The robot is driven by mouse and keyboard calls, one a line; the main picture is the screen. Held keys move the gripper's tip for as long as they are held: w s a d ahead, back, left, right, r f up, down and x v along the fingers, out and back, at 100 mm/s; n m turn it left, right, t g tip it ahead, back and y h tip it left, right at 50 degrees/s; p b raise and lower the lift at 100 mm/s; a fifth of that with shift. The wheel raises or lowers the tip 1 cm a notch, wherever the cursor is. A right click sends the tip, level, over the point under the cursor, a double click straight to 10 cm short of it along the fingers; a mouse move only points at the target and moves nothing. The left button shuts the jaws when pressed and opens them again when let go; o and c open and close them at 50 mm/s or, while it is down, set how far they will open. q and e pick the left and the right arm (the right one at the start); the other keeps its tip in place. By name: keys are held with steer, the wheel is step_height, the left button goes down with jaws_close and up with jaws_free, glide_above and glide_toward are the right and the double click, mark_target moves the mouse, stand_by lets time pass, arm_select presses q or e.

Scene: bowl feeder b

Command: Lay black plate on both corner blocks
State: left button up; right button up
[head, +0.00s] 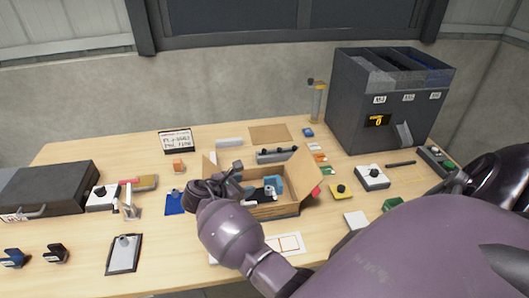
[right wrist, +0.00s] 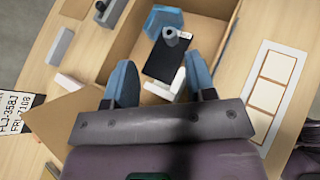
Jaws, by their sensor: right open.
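An open cardboard box (head: 275,211) stands mid-table, and it also shows in the right wrist view (right wrist: 118,52). Inside it the black plate (right wrist: 158,64), with a grey knob (right wrist: 171,37) on it, lies beside a blue block (right wrist: 163,18), apparently one corner block. A white piece (right wrist: 160,91) lies near the plate's closer end; I cannot tell whether it is the other corner block. My right gripper (right wrist: 160,62) is open above the box, its blue-tipped fingers apart on either side of the plate in the picture. It partly hides the box in the head view (head: 236,178). My left gripper is not in view.
A dark case (head: 45,188) is at the left and a tall grey bin unit (head: 352,110) at the back right.

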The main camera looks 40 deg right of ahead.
steer(key=s+a+f+m+t+y, duration=0.1)
steer(key=s+f+m+t+y, duration=0.2)
steer(key=s, duration=0.2)
steer(key=s+a+f+m+t+y, duration=0.2)
steer(key=s+f+m+t+y, duration=0.1)
steer(key=s+m, duration=0.1)
steer(key=s+a+f+m+t+y, duration=0.2)
steer(key=s+f+m+t+y, duration=0.1)
steer(key=s, duration=0.4)
steer(key=shift+m+y, duration=0.4)
steer(key=shift+y, duration=0.2)
steer(key=s+a+f+m+t+y, duration=0.1)
steer(key=s+a+f+m+y, duration=0.1)
steer(key=s+m, duration=0.3)
steer(key=s, duration=0.3)
steer(key=shift+a+m+t, duration=0.3)
